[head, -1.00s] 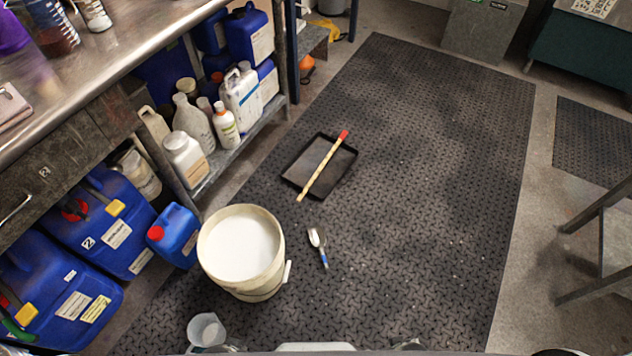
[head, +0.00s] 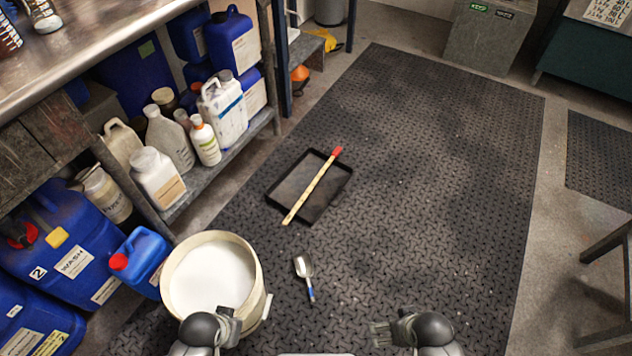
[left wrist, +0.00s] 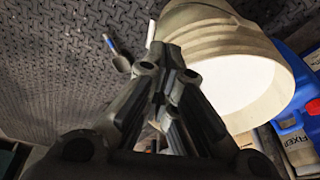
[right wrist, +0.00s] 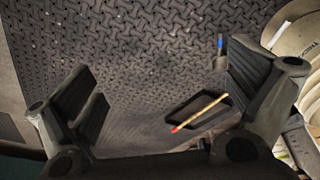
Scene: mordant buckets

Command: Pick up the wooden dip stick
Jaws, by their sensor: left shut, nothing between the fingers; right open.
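The wooden dip stick (head: 313,186), pale with a red end, lies across a shallow black tray (head: 342,190) on the floor mat. Its plain end sticks out past the tray's near edge. The stick also shows in the right wrist view (right wrist: 200,114). My left gripper (head: 228,314) is shut and empty, in front of the white bucket in the head view; its closed fingers (left wrist: 172,50) show in the left wrist view. My right gripper (head: 378,332) is open and empty at the bottom of the head view, well short of the stick; its spread fingers (right wrist: 165,95) show in the right wrist view.
A bucket of white liquid (head: 262,272) stands on the mat at lower left. A small scoop with a blue-banded handle (head: 304,269) lies between bucket and tray. Shelves with bottles and blue canisters (head: 232,45) line the left. The mat (head: 430,180) right of the tray is clear.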

